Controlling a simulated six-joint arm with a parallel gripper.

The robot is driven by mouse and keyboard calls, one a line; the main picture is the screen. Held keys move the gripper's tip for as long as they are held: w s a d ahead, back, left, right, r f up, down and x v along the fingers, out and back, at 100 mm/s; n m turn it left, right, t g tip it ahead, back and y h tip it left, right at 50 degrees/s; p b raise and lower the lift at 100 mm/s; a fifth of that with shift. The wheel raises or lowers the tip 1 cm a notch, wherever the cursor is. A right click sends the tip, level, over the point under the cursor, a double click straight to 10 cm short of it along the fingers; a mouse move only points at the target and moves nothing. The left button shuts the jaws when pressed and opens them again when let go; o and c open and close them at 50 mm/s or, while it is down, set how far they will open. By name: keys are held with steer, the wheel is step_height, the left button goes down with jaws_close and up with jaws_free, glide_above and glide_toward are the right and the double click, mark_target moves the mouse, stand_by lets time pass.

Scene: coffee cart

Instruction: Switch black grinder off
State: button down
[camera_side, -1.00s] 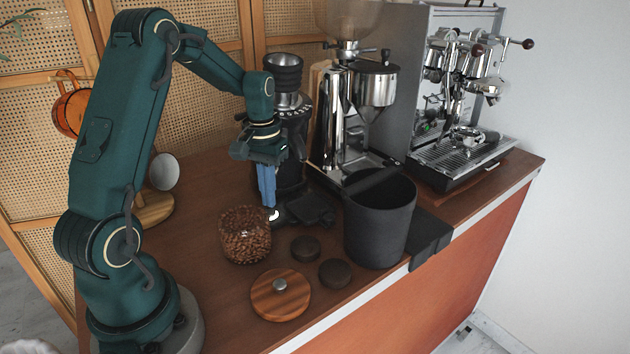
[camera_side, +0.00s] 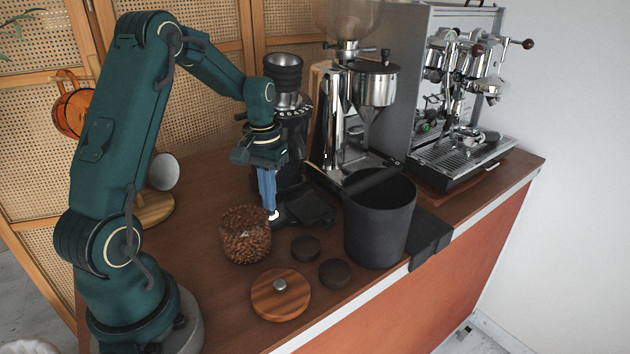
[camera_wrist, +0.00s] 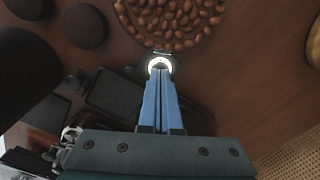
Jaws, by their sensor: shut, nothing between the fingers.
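The black grinder (camera_side: 291,150) stands upright on the wooden cart, behind and right of my gripper, with a ribbed black top and a metal collar. A lit white ring (camera_side: 273,215) sits low at the front of its base; it also shows bright in the wrist view (camera_wrist: 160,64). My gripper (camera_side: 270,207) points down with its blue fingers shut and empty. In the wrist view the fingertips (camera_wrist: 161,74) are right at the ring and overlap its edge; I cannot tell whether they touch it. The hand hides part of the grinder.
A glass jar of coffee beans (camera_side: 245,235) stands close in front of the fingers. A round wooden lid (camera_side: 280,295), two dark discs (camera_side: 305,248) and a black bin (camera_side: 380,225) are nearby. A chrome grinder (camera_side: 345,120) and an espresso machine (camera_side: 460,110) stand right.

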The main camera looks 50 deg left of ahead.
steer(key=shift+f, duration=0.55)
stand_by(0.9)
steer(key=shift+r, duration=2.8)
